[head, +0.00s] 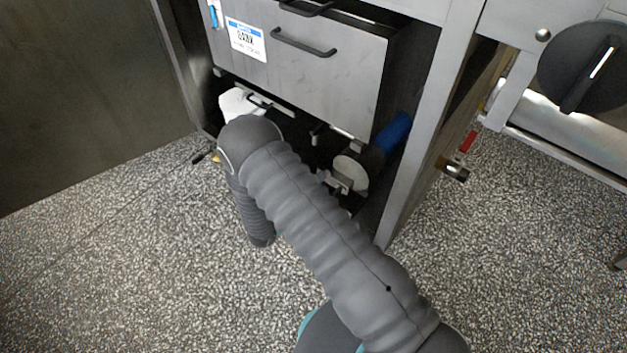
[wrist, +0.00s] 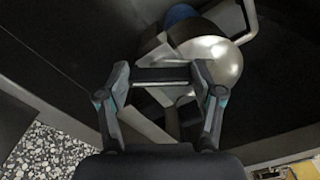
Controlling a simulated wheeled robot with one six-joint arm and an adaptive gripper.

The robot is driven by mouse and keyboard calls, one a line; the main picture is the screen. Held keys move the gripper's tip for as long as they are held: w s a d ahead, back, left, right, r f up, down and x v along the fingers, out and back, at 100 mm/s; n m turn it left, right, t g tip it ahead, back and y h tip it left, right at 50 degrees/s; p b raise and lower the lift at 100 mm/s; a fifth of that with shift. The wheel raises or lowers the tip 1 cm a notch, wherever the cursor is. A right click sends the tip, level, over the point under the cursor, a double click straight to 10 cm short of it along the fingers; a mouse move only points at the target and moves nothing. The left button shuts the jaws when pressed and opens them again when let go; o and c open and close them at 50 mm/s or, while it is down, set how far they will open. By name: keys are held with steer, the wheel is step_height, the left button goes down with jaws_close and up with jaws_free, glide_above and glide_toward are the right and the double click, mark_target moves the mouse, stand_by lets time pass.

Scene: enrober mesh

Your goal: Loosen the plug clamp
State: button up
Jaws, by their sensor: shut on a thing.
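The plug clamp (head: 338,183) shows in the head view as small metal parts low under the cabinet, beside a round pale metal plug (head: 351,172). In the wrist view the round plug (wrist: 218,58) is bright and shiny, and flat metal parts of the clamp (wrist: 146,122) lie in front of it and between my fingers. My gripper (wrist: 160,76) is shut on part of the clamp; the exact contact is hard to make out.
A blue cylindrical part (head: 393,131) sits behind the plug. A grey steel leg (head: 425,140) stands close on the right. The cabinet drawer (head: 318,75) overhangs the clamp. A white object (head: 240,101) lies under the cabinet at left. The speckled floor (head: 110,270) is open.

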steer(key=n+p, duration=0.1)
steer(key=n, duration=0.5)
steer(key=shift+w, duration=0.1)
steer(key=shift+f+n, duration=0.1)
steer(key=shift+n, duration=0.2)
stand_by(0.3)
steer(key=o, duration=1.1)
steer(key=shift+o, duration=0.2)
steer(key=shift+a, duration=0.1)
steer(key=v, duration=1.2)
